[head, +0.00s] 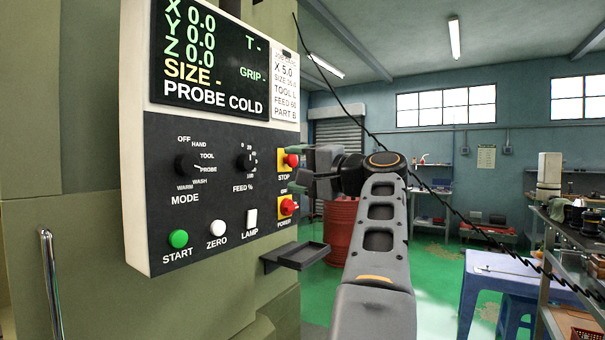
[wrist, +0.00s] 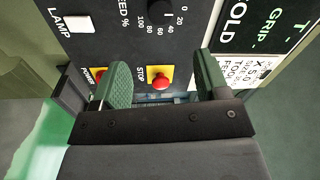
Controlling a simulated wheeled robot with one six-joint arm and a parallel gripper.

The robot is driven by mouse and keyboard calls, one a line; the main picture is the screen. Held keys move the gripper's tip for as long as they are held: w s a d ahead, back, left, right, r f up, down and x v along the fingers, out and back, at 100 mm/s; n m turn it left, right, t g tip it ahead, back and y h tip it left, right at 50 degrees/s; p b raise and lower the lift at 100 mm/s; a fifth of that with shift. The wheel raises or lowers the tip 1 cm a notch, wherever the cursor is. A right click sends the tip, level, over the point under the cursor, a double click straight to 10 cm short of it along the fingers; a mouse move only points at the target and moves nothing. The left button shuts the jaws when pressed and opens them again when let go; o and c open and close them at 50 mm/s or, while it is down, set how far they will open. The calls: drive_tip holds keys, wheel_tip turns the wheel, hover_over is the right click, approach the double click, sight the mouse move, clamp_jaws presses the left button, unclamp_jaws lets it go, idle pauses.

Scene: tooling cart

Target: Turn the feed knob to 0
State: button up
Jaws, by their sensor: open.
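The feed knob (head: 245,162) is a small black dial on the dark control panel, above the FEED % label, with a scale from 0 to 100 around it. Its exact setting is too small to read. In the wrist view it shows at the top edge (wrist: 160,10), partly cut off. My gripper (head: 301,163) is open and empty at the right side of the panel, beside the red STOP button and to the right of the knob. In the wrist view the green fingers of my gripper (wrist: 162,75) stand apart, with the STOP button between them in the picture.
The red STOP button (head: 291,160) and red POWER switch (head: 288,206) sit right of the knob. The MODE knob (head: 187,165) is to its left. START (head: 178,239), ZERO (head: 217,243) and LAMP (head: 251,217) are below. A small dark shelf (head: 296,254) juts out under the panel.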

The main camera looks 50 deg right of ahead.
drive_tip(key=shift+s+d, duration=0.15)
drive_tip(key=shift+s, duration=0.55)
drive_tip(key=w+d+f+m+g+h, duration=0.15)
drive_tip(key=d+f+g+h, duration=0.35)
drive_tip(key=f, duration=0.7)
drive_tip(key=w+a+f+g+y+p, duration=0.1)
drive_tip(key=a+f+g, duration=0.1)
drive_tip(key=f, duration=0.4)
drive_tip(key=w+a+f+g+p, duration=0.1)
drive_tip(key=a+f, duration=0.1)
drive_tip(key=f, duration=0.4)
drive_tip(key=s+a+f+n+g+p, duration=0.35)
drive_tip(key=a+f+n+g, duration=0.35)
drive_tip(key=a+f, duration=0.6)
drive_tip(key=s+a+n+p, duration=0.2)
drive_tip(key=a+n, duration=0.2)
drive_tip(key=a, duration=0.3)
drive_tip(key=s+a+f+n+p, duration=0.1)
drive_tip(key=s+a+n+p, duration=0.1)
drive_tip(key=a+n, duration=0.2)
drive_tip(key=shift+s+a+f+y, duration=0.15)
drive_tip(key=shift+a+f+y, duration=0.2)
drive_tip(key=shift+a, duration=1.1)
